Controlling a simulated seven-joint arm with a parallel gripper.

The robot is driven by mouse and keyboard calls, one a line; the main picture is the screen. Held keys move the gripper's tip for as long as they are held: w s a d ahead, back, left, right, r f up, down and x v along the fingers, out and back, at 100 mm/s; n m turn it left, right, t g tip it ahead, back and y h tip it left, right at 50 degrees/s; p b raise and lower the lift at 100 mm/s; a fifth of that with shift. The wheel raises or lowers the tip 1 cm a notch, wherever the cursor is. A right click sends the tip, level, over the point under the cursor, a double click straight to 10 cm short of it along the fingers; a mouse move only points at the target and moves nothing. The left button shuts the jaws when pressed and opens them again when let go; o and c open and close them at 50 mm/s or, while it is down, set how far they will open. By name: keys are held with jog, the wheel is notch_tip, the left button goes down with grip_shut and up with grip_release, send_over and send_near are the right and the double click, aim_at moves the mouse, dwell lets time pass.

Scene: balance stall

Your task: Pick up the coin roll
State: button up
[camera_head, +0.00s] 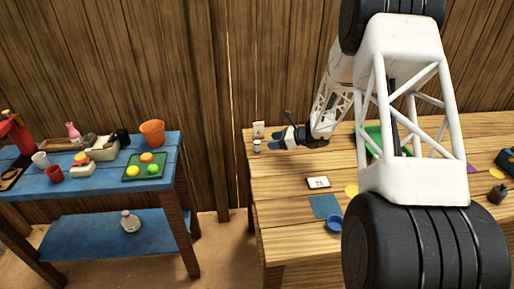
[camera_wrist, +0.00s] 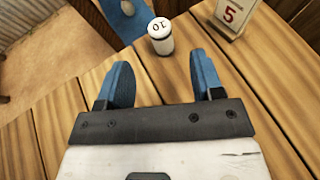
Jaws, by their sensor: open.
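The coin roll (camera_wrist: 161,41) is a small white cylinder with a dark band and "10" on its top. It stands upright on the wooden table near its left edge. In the head view it shows as a small white and dark shape (camera_head: 257,146) at the table's back left. My gripper (camera_wrist: 160,75) is open, with its two blue fingers pointing toward the coin roll. The roll is just beyond the fingertips, roughly centred between them, and nothing is held. In the head view my gripper (camera_head: 275,138) is just right of the roll, low over the table.
On the table are a "75" card (camera_head: 318,182), a blue square (camera_head: 325,207) and a blue bowl (camera_head: 334,224). A blue side table (camera_head: 110,190) stands left across a gap. My arm hides part of the table.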

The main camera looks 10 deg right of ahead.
aim_at(259, 142)
jog(key=shift+x, duration=1.1)
jog(key=shift+x, duration=2.65)
grip_shut()
jog(key=shift+r, duration=0.1)
